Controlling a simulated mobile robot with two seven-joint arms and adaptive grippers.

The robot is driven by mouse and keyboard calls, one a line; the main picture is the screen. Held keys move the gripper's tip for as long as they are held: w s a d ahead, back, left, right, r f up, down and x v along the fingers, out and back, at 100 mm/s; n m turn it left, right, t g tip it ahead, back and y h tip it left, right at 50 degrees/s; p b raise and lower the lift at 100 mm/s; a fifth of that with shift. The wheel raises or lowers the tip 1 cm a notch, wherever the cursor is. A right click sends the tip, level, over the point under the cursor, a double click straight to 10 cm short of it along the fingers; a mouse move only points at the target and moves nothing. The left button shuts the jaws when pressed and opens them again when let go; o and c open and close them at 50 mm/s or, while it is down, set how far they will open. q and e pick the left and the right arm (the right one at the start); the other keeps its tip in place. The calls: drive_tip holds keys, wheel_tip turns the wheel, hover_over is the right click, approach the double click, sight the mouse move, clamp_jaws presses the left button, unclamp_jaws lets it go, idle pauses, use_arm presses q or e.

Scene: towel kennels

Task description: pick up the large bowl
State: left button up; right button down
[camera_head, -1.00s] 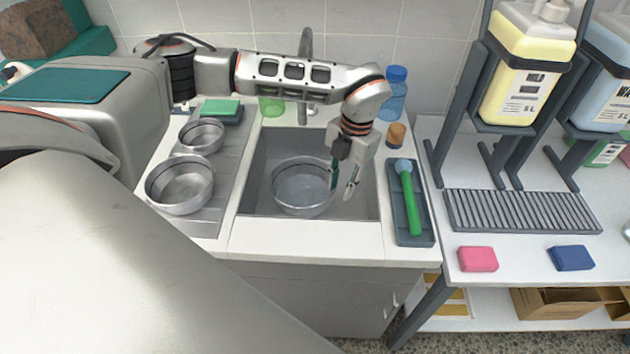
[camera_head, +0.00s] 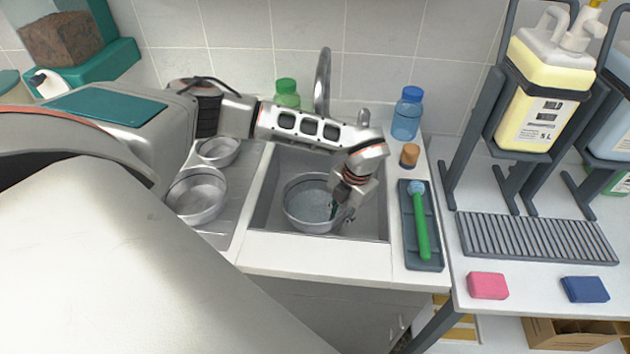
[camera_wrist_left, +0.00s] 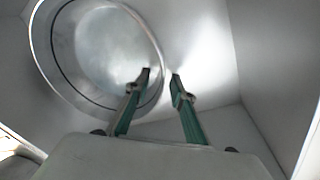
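A large round metal bowl (camera_head: 308,206) sits in the sink basin (camera_head: 268,212), and it also shows in the left wrist view (camera_wrist_left: 95,50). My left gripper (camera_head: 343,212) is down in the sink at the bowl's right rim. In the left wrist view my left gripper (camera_wrist_left: 161,78) is open, with a gap between its green-padded fingers. One finger overlaps the bowl's inside and the other is outside the rim. Whether either finger touches the bowl I cannot tell. My right gripper is not in view.
Two other metal bowls, a bigger one (camera_head: 196,196) and a smaller one (camera_head: 218,152), stand on the drainboard left of the sink. The faucet (camera_head: 322,85) rises behind. A tray (camera_head: 434,255) with a green-handled brush (camera_head: 422,235) lies right. A blue bottle (camera_head: 407,115) stands back right.

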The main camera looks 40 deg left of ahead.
use_arm(q)
clamp_jaws()
drive_tip(key=shift+r, duration=0.1)
